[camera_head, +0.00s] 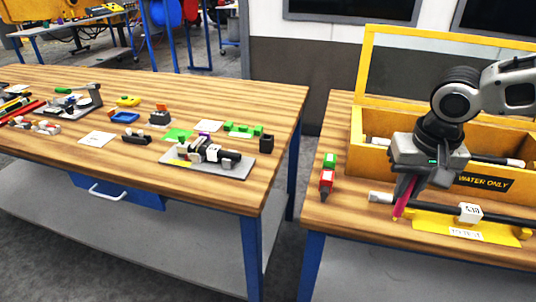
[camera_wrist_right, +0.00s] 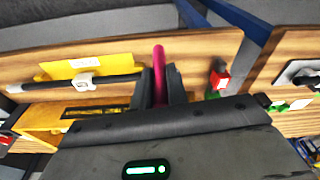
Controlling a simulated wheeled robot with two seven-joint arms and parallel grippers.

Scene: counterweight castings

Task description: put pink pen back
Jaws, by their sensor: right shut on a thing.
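The pink pen (camera_head: 403,203) hangs from my right gripper (camera_head: 408,186), tilted, above the right-hand table near the end of the yellow holder. In the right wrist view the pen (camera_wrist_right: 159,70) stands out between the two dark fingers of my right gripper (camera_wrist_right: 160,86), which are shut on it. I cannot tell whether its lower tip touches anything. A black open-topped cup (camera_head: 267,143) stands on the left-hand table at its right end; I see no pen in it. My left gripper is not in view.
A yellow crate (camera_head: 372,160) marked "WATER ONLY" stands behind my right gripper. A black bar (camera_head: 428,207) lies on a yellow stand (camera_head: 450,227). A red and green item (camera_head: 327,178) is to the left. A gap separates the tables; small parts cover the left-hand one.

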